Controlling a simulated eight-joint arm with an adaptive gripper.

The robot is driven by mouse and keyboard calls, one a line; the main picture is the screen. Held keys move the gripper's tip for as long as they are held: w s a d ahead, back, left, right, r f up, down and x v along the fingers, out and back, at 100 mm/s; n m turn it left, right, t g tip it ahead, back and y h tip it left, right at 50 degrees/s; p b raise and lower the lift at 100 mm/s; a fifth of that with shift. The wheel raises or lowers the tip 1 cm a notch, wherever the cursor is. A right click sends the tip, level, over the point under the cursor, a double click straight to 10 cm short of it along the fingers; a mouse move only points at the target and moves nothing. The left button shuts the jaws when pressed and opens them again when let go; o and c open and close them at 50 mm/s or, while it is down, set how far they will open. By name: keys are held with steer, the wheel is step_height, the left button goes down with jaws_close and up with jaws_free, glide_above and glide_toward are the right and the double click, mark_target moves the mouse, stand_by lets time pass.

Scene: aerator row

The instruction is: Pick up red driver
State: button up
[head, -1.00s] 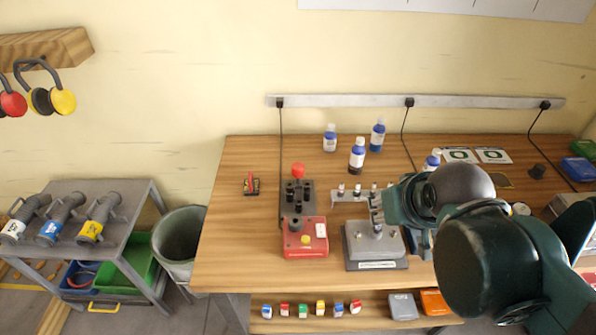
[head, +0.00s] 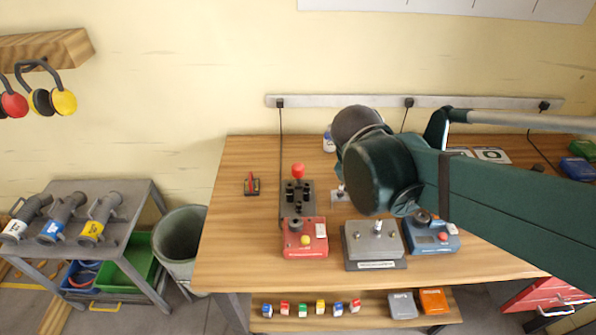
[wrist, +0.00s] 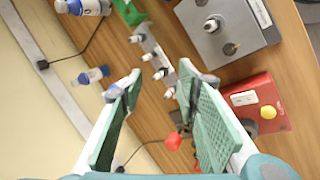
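The red driver (head: 252,180) appears as a small upright red piece at a dark little block on the left part of the bench in the head view. Its exact shape is too small to tell, and I do not make it out in the wrist view. My gripper (wrist: 160,85) is open and empty in the wrist view, its two green-padded fingers wide apart above the bench. In the head view my arm hides the gripper, to the right of the driver and well apart from it.
A grey device with a red knob (head: 297,171) stands right of the driver; the knob shows between my fingers in the wrist view (wrist: 173,141). A red box (head: 305,240), grey box (head: 374,243) and blue box (head: 433,238) line the front. Bare wood surrounds the driver.

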steer(key=w+a+n+h, duration=0.2)
steer(key=w+a+n, duration=0.2)
steer(key=w, duration=0.2)
steer(key=n+t+h+p, duration=0.25)
steer(key=n+h, duration=0.35)
steer(key=n, duration=0.4)
glide_toward(294, 167)
steer(key=shift+b+x, duration=0.4)
steer(key=shift+x, duration=1.45)
steer(key=shift+r, duration=0.1)
steer(key=shift+w+d, duration=0.1)
steer(key=shift+x, duration=1.2)
